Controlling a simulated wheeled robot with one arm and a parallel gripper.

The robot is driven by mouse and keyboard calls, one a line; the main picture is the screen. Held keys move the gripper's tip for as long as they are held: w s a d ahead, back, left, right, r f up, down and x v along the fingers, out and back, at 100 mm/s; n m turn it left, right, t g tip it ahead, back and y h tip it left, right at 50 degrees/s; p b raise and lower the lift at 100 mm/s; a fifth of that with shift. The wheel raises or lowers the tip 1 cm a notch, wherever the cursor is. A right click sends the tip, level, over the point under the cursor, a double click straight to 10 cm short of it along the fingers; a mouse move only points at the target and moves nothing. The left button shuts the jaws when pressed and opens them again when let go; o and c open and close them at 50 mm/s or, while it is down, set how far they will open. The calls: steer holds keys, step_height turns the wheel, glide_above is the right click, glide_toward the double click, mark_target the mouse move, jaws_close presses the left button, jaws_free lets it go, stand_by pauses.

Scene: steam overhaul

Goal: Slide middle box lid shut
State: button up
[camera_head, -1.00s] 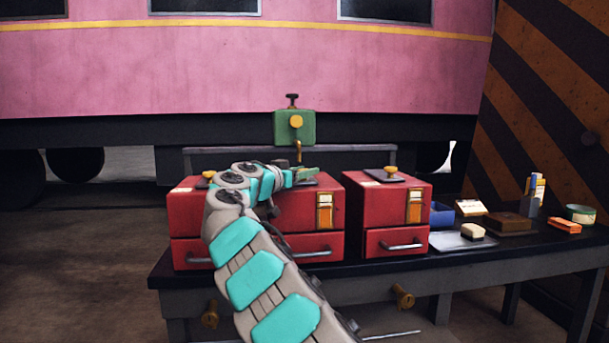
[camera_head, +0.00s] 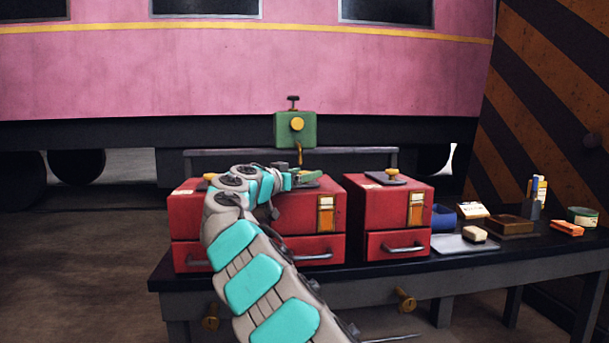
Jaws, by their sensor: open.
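The middle red box (camera_head: 296,212) stands on the dark bench, with an orange label and a drawer handle on its front. Its dark lid (camera_head: 328,184) lies on top, mostly hidden by my gripper, so I cannot tell how far it is slid. My gripper (camera_head: 300,179) is open over the top of this box, close to the lid; I cannot tell whether it touches. My arm covers much of the left red box (camera_head: 184,215), with its brass knob (camera_head: 210,177) showing. The right red box (camera_head: 388,214) has a dark lid (camera_head: 400,180) with a brass knob.
A green block (camera_head: 295,128) with a brass knob is above and behind the middle box. A rail (camera_head: 370,155) runs behind the boxes.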

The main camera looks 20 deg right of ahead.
steer(key=b+v, duration=0.1)
steer(key=v, duration=0.6)
steer(key=shift+a, duration=0.15)
steer(key=shift+r, duration=0.1)
